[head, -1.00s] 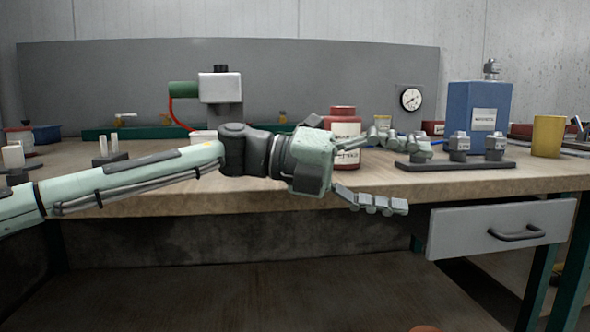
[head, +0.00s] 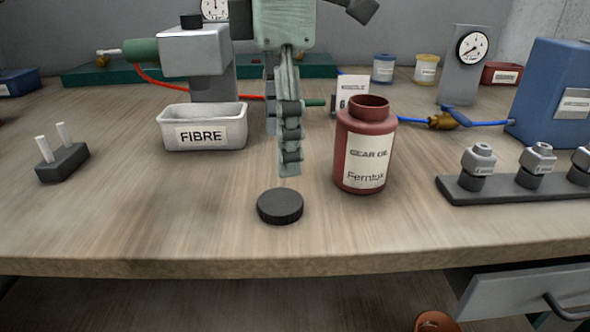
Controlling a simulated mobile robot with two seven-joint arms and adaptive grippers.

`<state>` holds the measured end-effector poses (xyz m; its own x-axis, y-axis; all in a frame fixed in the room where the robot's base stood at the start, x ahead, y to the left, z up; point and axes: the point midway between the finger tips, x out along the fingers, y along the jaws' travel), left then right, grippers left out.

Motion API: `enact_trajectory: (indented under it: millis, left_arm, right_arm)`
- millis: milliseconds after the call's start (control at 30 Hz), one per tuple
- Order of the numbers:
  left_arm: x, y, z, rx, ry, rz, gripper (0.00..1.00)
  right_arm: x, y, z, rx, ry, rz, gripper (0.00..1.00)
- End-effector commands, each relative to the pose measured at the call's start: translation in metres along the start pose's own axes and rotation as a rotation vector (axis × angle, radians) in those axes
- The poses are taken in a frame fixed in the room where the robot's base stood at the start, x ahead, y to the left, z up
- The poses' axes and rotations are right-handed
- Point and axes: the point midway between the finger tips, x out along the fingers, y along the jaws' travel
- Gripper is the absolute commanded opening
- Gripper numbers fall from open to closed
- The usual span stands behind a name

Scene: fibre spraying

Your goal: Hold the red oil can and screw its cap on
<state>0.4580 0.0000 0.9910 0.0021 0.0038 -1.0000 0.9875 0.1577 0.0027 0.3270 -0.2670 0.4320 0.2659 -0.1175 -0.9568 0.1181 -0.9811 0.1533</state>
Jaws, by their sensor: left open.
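The red oil can (head: 346,143) stands upright on the workbench right of centre, its label reading GEAR OIL. Its neck (head: 370,103) is open and uncapped. A flat black cap (head: 280,207) lies on the bench to the left of the can, nearer the front edge. My left gripper (head: 282,150) points down from the top of the view, left of the can and above and just behind the cap in the picture. It is open and empty, with one finger partly hidden behind the other. My right gripper is not in view.
A white FIBRE tray (head: 235,118) stands to the left by a grey machine (head: 195,50). A black block with two white pegs (head: 63,162) is at far left. A dark rack (head: 500,190) with metal fittings stands to the right. The bench's front strip (head: 200,235) is clear.

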Motion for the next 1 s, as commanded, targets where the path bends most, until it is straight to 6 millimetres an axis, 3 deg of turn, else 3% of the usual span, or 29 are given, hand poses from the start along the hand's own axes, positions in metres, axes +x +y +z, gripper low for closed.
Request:
enact_trajectory:
  millis: [267, 533, 800, 1000]
  left_arm:
    - [0.003, 0.0, 0.0, 0.001, -0.001, -0.002, 0.75]
    - [0.027, 0.0, 0.0, 0.001, -0.002, -0.004, 0.75]
    - [0.028, 0.0, 0.0, 0.001, -0.003, -0.004, 0.75]
    - [0.053, 0.001, -0.005, 0.001, 0.0, -0.005, 0.75]
  right_arm:
    - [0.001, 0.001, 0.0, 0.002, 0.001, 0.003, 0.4]
    - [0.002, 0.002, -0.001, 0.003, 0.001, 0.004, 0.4]
    - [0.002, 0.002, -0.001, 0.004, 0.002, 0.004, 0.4]
    - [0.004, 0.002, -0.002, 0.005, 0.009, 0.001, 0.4]
